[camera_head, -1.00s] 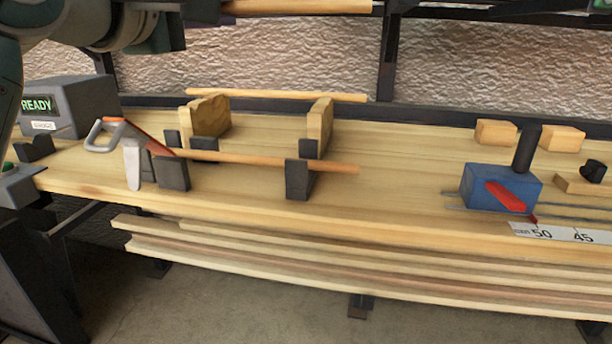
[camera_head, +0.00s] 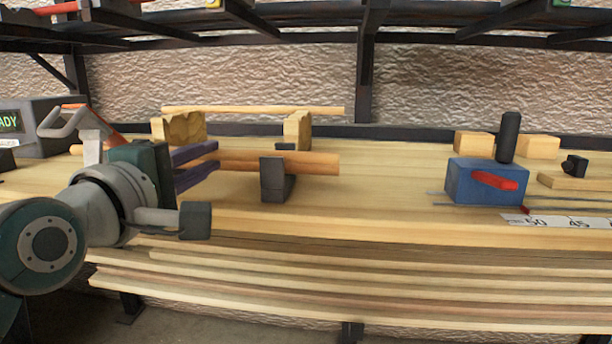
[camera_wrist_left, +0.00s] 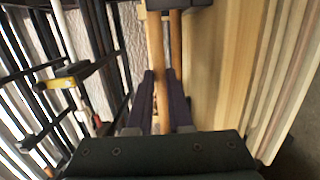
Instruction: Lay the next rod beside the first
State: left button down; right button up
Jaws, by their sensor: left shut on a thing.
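My left gripper (camera_head: 208,163) is at the left part of the front black rests, its dark purple fingers shut on a wooden rod (camera_head: 318,157). In the left wrist view this rod (camera_wrist_left: 157,55) runs forward between the fingers (camera_wrist_left: 158,98). The first rod (camera_wrist_left: 175,50) lies close along its right side there. In the head view the two rods overlap at the black rest (camera_head: 272,180), the first rod (camera_head: 318,168) lower in the picture. I cannot tell whether the held rod touches the first rod or the rest. My right gripper is not in view.
Another rod (camera_head: 253,109) spans two wooden blocks (camera_head: 180,129) behind. A grey-handled tool (camera_head: 82,130) stands just left of my gripper. A blue block with a red lever (camera_head: 487,181) and a scale (camera_head: 560,221) are right. The bench between is clear.

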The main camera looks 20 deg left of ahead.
pick_arm(q)
jog(key=shift+f, duration=0.55)
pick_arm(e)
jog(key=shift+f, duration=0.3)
pick_arm(q)
jog(key=shift+f, duration=0.1)
jog(key=shift+f+b, duration=0.3)
jog(key=shift+f, duration=0.25)
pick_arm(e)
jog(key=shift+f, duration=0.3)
pick_arm(q)
jog(key=c, duration=0.8)
grip_release()
jog(key=shift+c, duration=0.2)
